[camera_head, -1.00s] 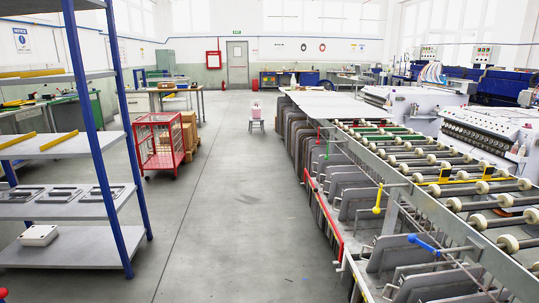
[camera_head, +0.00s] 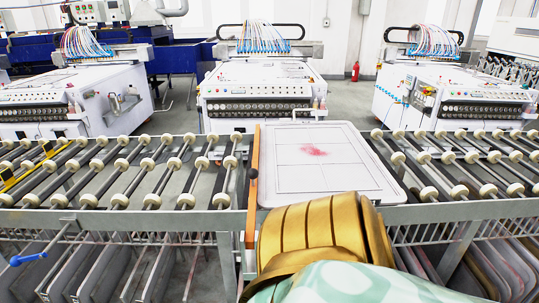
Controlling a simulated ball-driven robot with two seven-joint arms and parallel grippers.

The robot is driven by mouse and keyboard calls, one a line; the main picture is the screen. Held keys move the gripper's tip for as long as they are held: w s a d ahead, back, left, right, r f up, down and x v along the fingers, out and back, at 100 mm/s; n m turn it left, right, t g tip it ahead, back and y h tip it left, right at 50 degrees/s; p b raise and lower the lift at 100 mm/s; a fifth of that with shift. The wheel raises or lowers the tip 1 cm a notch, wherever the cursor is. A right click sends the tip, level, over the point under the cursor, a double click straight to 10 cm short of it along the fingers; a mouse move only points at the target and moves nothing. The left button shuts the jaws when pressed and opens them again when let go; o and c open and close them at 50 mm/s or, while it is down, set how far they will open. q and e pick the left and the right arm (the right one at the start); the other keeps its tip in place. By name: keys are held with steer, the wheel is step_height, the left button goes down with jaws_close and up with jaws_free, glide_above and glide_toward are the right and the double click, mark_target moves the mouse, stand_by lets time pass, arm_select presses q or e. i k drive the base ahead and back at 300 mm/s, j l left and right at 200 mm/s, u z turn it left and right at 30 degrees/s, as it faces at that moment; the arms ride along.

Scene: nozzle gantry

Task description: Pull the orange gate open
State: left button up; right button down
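A narrow orange bar (camera_head: 254,150), the only orange gate-like part I see, stands across the roller line along the left edge of a white panel (camera_head: 340,180). A small dark knob (camera_head: 253,174) sits on it. I see it nearly edge-on, so I cannot tell how far it is open. A gold ribbed part and a green-and-white patterned part, seemingly my own arm, fill the bottom centre just right of the bar's lower end. They cover part of the frame there. Neither gripper's fingers show.
The roller conveyor (camera_head: 140,215) with its metal front rail runs across the view. Grey plates hang below it. Three white machines (camera_head: 262,92) stand behind it. A blue-handled lever (camera_head: 28,258) sticks out at lower left. A red extinguisher (camera_head: 355,72) stands farther back.

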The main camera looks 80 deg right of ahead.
mark_target(253, 173)
steer(key=z, duration=2.35)
